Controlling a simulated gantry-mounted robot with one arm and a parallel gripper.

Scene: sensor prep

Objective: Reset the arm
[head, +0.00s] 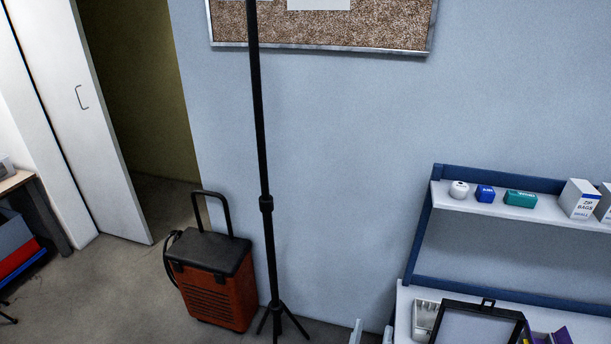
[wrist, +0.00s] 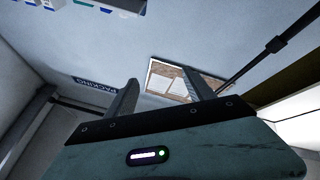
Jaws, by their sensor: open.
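My gripper (wrist: 162,78) shows in the wrist view with its two grey fingers spread apart and nothing between them. The fingers point up toward the blue-grey wall. In the head view two pale grey tips at the bottom edge, left of the shelf unit, look like the fingers of my gripper (head: 372,334). The rest of my arm is out of sight in the head view.
A blue shelf unit (head: 422,240) at right holds small boxes above and a black-framed case (head: 440,318) below. A black pole stand (head: 264,160) and an orange-red wheeled case (head: 215,290) stand at left. A corkboard (wrist: 165,78) hangs on the wall.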

